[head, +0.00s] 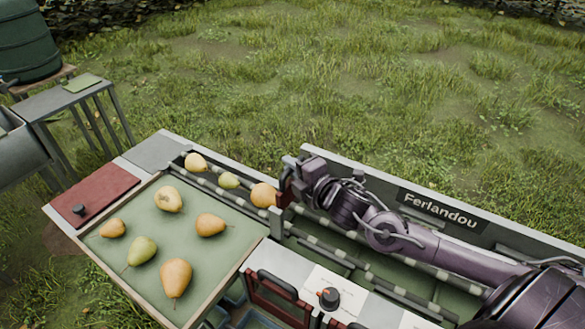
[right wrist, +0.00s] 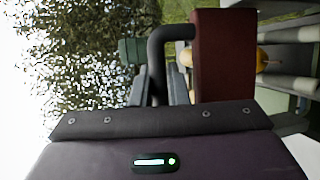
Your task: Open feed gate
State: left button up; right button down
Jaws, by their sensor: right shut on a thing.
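The feed gate is a dark red plate (right wrist: 226,62) with a black bar handle (right wrist: 158,62), close up in the right wrist view. In the head view the gate (head: 284,184) stands at the roller lane, largely hidden by my gripper. My right gripper (head: 294,178) is shut on the gate's handle; its fingertips are hard to make out. Three pears lie on the rollers left of the gate, the nearest an orange-yellow pear (head: 263,195) close beside it. My left gripper is not in view.
A green tray (head: 190,255) with several pears lies left of the lane. A dark red panel with a black knob (head: 95,193) is at far left. A black knob (head: 329,298) and a red-framed opening (head: 272,300) are at the front. A board lettered Ferlandou (head: 440,208) runs behind my arm.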

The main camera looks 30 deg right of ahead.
jog(key=c, duration=1.7)
grip_release()
jog(key=shift+f, duration=0.1)
jog(key=v, duration=0.7)
jog(key=shift+s, duration=0.4)
